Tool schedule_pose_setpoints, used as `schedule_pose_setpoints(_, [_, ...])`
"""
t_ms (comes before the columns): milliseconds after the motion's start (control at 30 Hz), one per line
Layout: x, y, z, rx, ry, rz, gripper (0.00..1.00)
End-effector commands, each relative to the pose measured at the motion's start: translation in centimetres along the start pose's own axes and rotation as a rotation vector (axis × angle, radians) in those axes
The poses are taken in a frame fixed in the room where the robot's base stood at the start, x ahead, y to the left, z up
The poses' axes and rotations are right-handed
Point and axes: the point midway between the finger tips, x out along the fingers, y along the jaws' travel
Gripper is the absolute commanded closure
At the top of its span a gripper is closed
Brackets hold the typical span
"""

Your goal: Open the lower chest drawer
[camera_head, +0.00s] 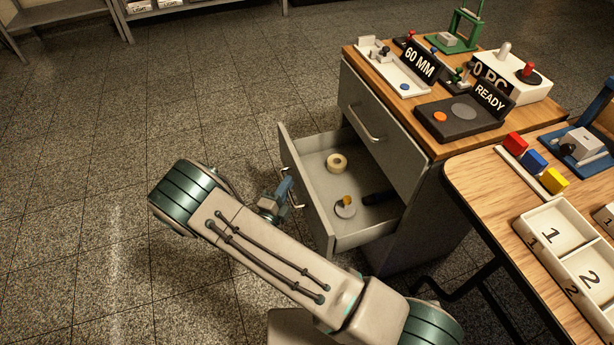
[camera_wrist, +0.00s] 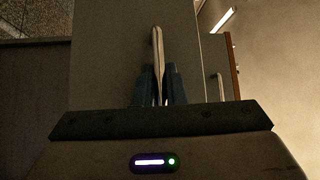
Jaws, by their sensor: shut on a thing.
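The lower chest drawer (camera_head: 365,242) is pulled out from the grey chest (camera_head: 437,215) in the head view, and its inside shows. A beige ring (camera_head: 337,162), a small round metal piece with a yellowish top (camera_head: 345,207) and a dark item (camera_head: 377,198) lie in it. My gripper (camera_head: 285,197) is at the drawer's front, partly hidden by my arm. In the wrist view my gripper (camera_wrist: 161,88) has its blue fingers shut on the drawer's bar handle (camera_wrist: 157,50), in front of the drawer front (camera_wrist: 105,65).
The upper drawer (camera_head: 375,125) is shut. The chest top holds signs and devices, including a READY panel (camera_head: 462,115). A wooden table (camera_head: 478,180) with numbered trays (camera_head: 555,228) and coloured blocks (camera_head: 534,160) stands at right. The floor (camera_head: 90,150) at left is clear.

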Motion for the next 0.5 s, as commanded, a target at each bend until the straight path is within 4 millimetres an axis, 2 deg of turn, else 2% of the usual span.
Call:
schedule_pose_setpoints(200, [-1.9, -0.5, 1.8, -0.001, 0.0, 0.001, 1.0])
schedule_pose_setpoints(500, [-2.6, -0.6, 2.5, -0.003, 0.001, 0.001, 1.0])
